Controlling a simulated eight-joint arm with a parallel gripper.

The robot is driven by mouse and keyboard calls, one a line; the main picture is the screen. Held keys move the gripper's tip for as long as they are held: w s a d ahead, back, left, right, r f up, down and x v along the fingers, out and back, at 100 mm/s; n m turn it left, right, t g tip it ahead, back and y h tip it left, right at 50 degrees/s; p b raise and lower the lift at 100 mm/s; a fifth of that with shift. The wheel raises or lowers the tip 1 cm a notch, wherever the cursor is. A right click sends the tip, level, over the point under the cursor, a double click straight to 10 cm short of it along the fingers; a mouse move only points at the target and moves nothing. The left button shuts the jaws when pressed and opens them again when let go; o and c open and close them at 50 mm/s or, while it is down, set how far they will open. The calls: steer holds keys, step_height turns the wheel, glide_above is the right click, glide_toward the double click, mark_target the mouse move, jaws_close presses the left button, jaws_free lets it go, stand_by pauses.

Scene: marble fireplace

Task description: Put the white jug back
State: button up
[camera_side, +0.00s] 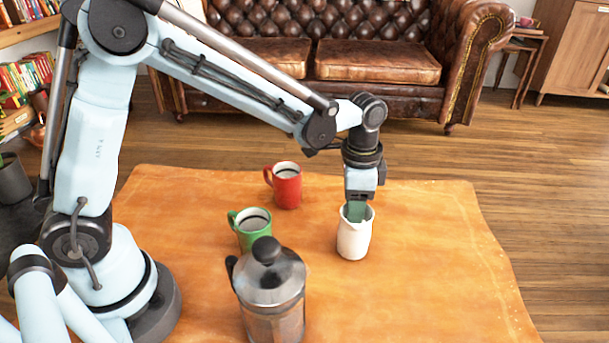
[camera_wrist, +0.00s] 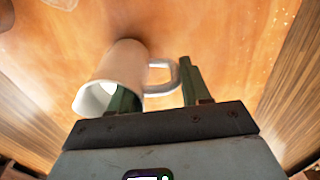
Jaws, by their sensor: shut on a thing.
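The white jug (camera_side: 353,240) stands upright at the right of the orange leather-like table top (camera_side: 430,270). I cannot tell whether its base touches the table or is just above it. My gripper (camera_side: 357,211) points down at its mouth. In the wrist view, the jug (camera_wrist: 118,68) shows its open mouth at lower left and its handle at right. My gripper (camera_wrist: 157,92) is shut on the jug, with one green finger at the mouth, seemingly inside the rim, and the other on the outer side of the handle. The exact contact is partly hidden.
A red mug (camera_side: 287,187) and a green mug (camera_side: 252,230) stand left of the jug. A metal-lidded coffee press (camera_side: 272,290) stands at the front. The table is clear to the right of the jug. A brown leather sofa (camera_side: 375,62) is behind.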

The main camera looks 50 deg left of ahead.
steer(key=shift+f, duration=0.15)
steer(key=o, duration=1.3)
step_height(320, 180, up, 12)
steer(key=s+a+f+n+t, duration=0.1)
steer(key=s+a+n+t, duration=0.1)
steer(key=s+a+n, duration=0.1)
steer(key=s+a+n+t, duration=0.2)
steer(key=s+a+n, duration=0.1)
steer(key=s+a, duration=0.1)
steer(key=s+a+f+n+t, duration=0.1)
steer(key=s+a+n+t, duration=0.1)
steer(key=s+a+t, duration=0.1)
steer(key=shift+s+a+f+n, duration=0.1)
steer(key=shift+s+f+n, duration=0.1)
steer(key=shift+s, duration=0.25)
steer(key=shift+s+a+f+n, duration=0.1)
steer(key=shift+s+n, duration=0.1)
steer(key=shift+s, duration=0.2)
